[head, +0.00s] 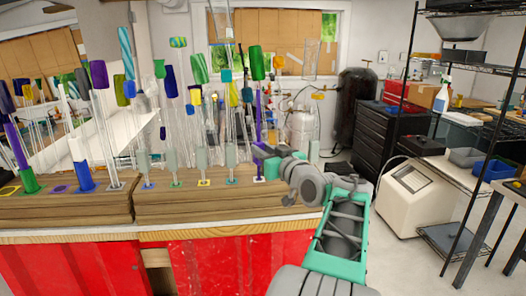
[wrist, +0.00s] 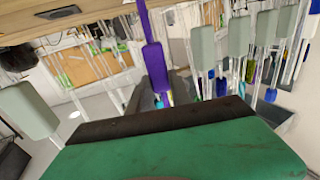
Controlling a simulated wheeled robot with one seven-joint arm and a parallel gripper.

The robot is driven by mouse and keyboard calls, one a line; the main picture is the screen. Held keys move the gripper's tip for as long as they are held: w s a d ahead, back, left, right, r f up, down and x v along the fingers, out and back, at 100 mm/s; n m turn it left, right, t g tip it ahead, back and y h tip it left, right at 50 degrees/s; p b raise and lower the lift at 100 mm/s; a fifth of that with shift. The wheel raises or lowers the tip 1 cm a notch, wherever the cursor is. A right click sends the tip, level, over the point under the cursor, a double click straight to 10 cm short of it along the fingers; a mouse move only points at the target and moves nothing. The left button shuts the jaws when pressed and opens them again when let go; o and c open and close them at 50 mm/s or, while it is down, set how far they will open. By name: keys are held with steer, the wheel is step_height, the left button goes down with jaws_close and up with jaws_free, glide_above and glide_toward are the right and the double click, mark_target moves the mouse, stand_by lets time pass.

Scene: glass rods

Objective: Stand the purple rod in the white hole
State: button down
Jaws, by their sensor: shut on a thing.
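Several glass rods with grey-green grips (head: 201,158) stand close together left of my gripper. Tall rods with coloured tops (head: 200,68) crowd behind. The left block (head: 60,208) has an empty purple-rimmed hole (head: 58,188).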

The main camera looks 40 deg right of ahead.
steer(key=shift+f+b, duration=0.2)
steer(key=shift+b, duration=0.15)
steer(key=c, duration=1.1)
jaws_free()
steer(key=b+v, duration=0.2)
steer(key=v, duration=0.6)
steer(key=w+a+f+n+g+y, duration=0.1)
steer(key=w+a+f+g+y, duration=0.2)
steer(key=a+f, duration=0.5)
steer(key=w+a+f+g+y, duration=0.1)
steer(key=w+a+f+g, duration=0.35)
steer(key=a, duration=0.65)
steer(key=s+a+f+n+g+p, duration=0.1)
steer(key=s+a+f+g, duration=0.6)
steer(key=s+a+f, duration=0.8)
steer(key=shift+s+a+f+n, duration=0.3)
steer(key=shift+s+a+f, duration=0.05)
steer(key=shift+s, duration=0.2)
